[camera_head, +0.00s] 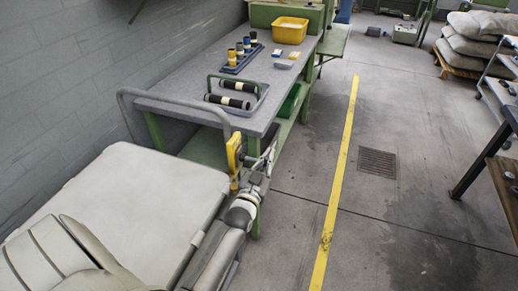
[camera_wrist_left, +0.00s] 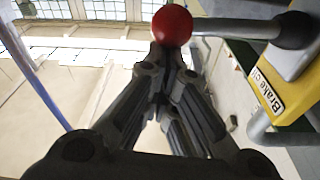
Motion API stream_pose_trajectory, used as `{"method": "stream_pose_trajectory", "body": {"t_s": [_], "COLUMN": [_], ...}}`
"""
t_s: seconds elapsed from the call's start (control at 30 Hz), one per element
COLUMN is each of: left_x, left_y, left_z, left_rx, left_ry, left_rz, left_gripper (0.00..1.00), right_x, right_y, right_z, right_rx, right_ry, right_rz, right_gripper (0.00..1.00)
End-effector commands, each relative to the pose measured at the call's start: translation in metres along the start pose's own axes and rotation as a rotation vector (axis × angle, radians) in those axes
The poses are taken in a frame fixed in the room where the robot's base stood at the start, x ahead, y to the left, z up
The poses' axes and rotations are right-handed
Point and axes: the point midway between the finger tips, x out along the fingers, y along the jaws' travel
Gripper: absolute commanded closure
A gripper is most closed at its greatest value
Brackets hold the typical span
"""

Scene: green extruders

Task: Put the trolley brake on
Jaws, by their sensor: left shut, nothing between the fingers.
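The trolley's grey tube handle (camera_head: 165,95) shows in the head view, with the yellow brake plate (camera_head: 234,152) on its right upright. In the left wrist view the yellow brake plate (camera_wrist_left: 275,90) carries a label starting "Brake". A metal lever (camera_wrist_left: 235,27) runs from a dark pivot (camera_wrist_left: 295,30) to a red ball knob (camera_wrist_left: 172,25). My left gripper (camera_head: 268,148) is just right of the plate. In the wrist view the left gripper (camera_wrist_left: 168,58) is shut and empty, its tips right at the knob; I cannot tell if they touch it. My right gripper is not in view.
A grey-topped workbench (camera_head: 185,85) with green legs stands behind the handle. A wall is at the left. Clear floor with a yellow line (camera_head: 338,190) lies to the right.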

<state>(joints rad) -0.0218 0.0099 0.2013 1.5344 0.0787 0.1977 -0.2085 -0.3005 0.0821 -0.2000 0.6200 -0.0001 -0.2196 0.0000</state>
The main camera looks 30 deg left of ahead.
Motion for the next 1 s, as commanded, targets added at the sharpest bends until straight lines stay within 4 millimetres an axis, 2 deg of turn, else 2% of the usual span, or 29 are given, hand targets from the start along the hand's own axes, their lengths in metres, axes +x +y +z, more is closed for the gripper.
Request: {"method": "stream_pose_trajectory", "body": {"t_s": [0.1,0.5,1.0], "left_x": [-0.002,-0.007,-0.009], "left_y": [0.007,0.017,0.018], "left_z": [0.014,0.046,0.061], "left_rx": [0.109,0.428,0.586], "left_ry": [-0.002,-0.001,0.001], "left_rz": [0.016,0.062,0.084], "left_gripper": [1.00,1.00,1.00], "right_x": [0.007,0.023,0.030], "right_y": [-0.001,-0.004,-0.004], "right_z": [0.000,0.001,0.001], "right_rx": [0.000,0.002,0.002], "right_ry": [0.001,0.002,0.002], "right_rz": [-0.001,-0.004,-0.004], "right_gripper": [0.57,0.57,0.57]}}
